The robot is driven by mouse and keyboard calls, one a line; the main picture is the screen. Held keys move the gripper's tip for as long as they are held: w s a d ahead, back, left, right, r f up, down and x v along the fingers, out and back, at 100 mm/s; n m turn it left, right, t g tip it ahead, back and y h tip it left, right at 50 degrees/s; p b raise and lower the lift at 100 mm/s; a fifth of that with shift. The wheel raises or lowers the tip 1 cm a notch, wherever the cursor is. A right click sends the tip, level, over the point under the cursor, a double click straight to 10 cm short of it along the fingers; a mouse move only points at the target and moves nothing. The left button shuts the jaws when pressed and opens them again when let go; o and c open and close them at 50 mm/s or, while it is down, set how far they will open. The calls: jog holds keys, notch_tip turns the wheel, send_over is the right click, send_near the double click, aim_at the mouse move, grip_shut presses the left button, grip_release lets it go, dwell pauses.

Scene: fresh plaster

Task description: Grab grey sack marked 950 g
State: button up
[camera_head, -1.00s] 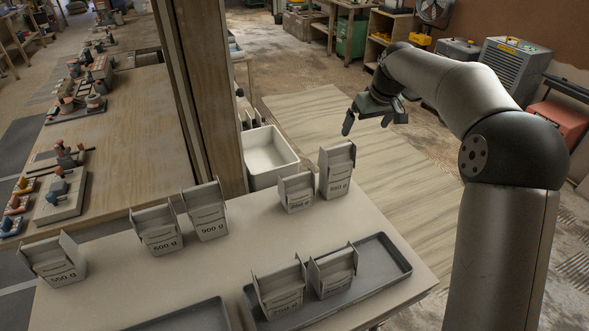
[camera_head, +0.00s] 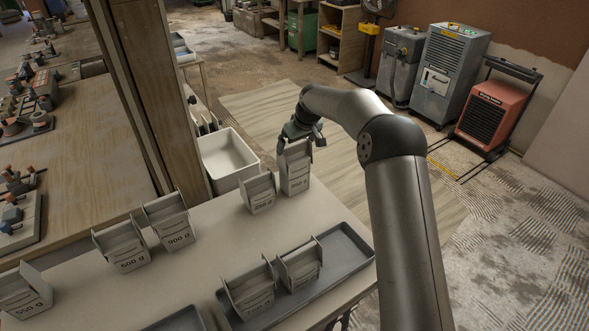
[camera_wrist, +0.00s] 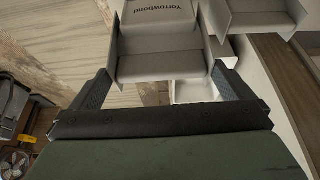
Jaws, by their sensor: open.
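A tall grey sack (camera_head: 295,172) stands upright at the table's back right corner. Its weight label is too small to read for certain now. My gripper (camera_head: 300,141) is at its top in the head view. In the wrist view my gripper (camera_wrist: 162,88) is open, with one finger on each side of a grey sack (camera_wrist: 160,62) printed "Yorrowbond". The fingers do not appear closed on it. A shorter grey sack (camera_head: 258,193) stands just left of the tall one; a neighbouring sack also shows in the wrist view (camera_wrist: 258,16).
Grey sacks marked 900 g (camera_head: 170,222), 600 g (camera_head: 122,247) and 550 g (camera_head: 24,294) stand along the table (camera_head: 215,225). Two more sacks stand in a dark tray (camera_head: 345,250). A white bin (camera_head: 226,158) lies behind the table, near a wooden post (camera_head: 150,100).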

aim_at(293, 150)
jog(key=shift+p+x, duration=0.9)
jog(key=shift+x, duration=1.4)
jog(key=shift+a, duration=0.1)
jog(key=c, duration=1.5)
jog(key=shift+w+r, duration=0.1)
jog(key=shift+r, duration=0.05)
